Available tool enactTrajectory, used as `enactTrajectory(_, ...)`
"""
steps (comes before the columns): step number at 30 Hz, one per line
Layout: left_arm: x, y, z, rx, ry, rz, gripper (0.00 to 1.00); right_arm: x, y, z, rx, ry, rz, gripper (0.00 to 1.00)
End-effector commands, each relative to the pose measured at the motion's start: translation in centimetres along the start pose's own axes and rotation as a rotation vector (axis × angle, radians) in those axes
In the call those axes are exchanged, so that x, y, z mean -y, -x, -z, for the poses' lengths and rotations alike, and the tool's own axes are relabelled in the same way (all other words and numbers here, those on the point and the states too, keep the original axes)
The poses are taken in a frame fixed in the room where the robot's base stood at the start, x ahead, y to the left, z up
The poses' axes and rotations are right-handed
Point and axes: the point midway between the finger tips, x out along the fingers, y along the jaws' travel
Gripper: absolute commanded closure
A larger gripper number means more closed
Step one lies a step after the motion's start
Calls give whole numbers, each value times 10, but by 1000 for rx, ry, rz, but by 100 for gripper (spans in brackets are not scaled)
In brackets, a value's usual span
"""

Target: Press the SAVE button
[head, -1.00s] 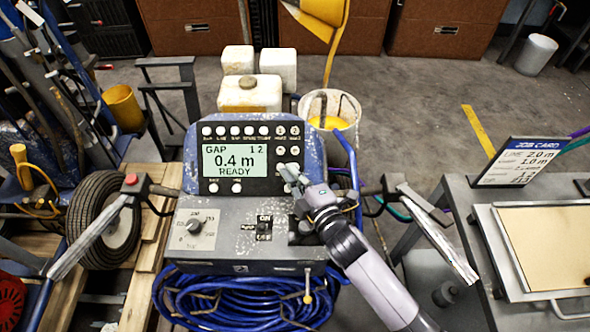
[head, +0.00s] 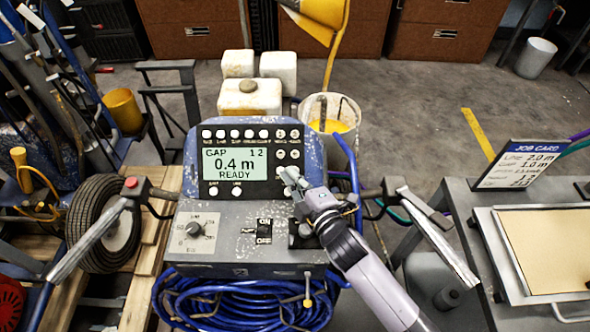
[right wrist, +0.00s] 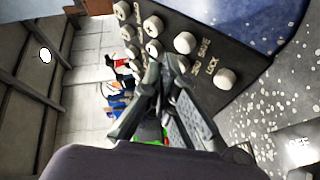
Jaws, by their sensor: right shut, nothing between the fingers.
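The striper's dark control panel (head: 262,190) has a lit display (head: 235,165) reading GAP, 12, 0.4 m, READY. Small white buttons surround it. My right gripper (head: 286,174) is shut and empty at the panel's lower right, covering part of it. In the right wrist view its fingertips (right wrist: 166,66) are close to several white buttons; contact cannot be told. A label that looks like SAVE lies between one button (right wrist: 184,42) and another button (right wrist: 225,78) near the LOCK label. I cannot tell for certain which button it marks. My left gripper is not in view.
Below the panel are a dial (head: 194,229) and an ON/OFF switch (head: 264,232). Handlebars (head: 440,240) reach out on both sides. A blue hose coil (head: 230,300) hangs below. A job card (head: 520,165) stands on the right table.

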Motion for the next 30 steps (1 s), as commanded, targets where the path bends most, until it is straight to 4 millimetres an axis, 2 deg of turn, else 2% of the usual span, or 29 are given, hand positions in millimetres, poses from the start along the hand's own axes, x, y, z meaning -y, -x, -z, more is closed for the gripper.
enactTrajectory(30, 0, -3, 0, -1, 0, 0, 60, 4, -6, -4, 0, 0, 0, 100)
